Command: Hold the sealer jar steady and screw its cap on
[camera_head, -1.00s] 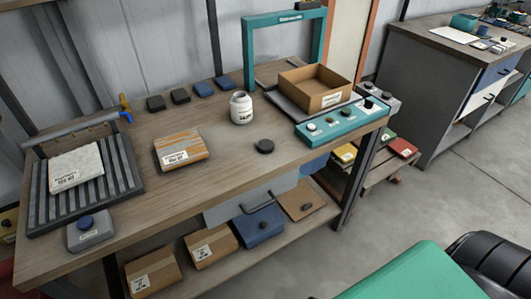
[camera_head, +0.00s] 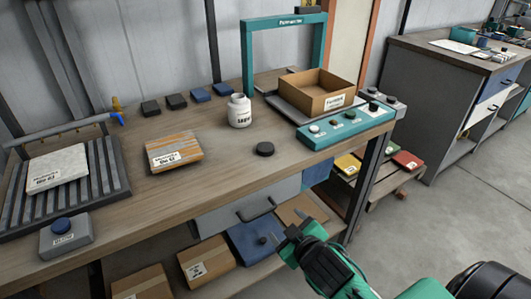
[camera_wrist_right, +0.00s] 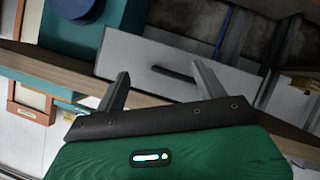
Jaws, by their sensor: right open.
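The white sealer jar (camera_head: 239,111) stands upright on the wooden workbench, with a dark label on its front. The black round cap (camera_head: 265,149) lies on the bench in front of the jar and to its right, apart from it. My right gripper (camera_head: 288,222) is in front of the bench, below the level of its top, open and empty. In the right wrist view its two fingers (camera_wrist_right: 160,82) are spread, with a grey drawer front behind them. Neither jar nor cap is clearly seen in that view. My left gripper is not in view.
A cardboard box (camera_head: 317,93) stands on a scale by a teal frame (camera_head: 248,60). A teal button panel (camera_head: 345,126) lies at the bench's right front. A striped block (camera_head: 173,152) lies left of the jar. A drawer handle (camera_head: 257,210) sticks out below the bench edge.

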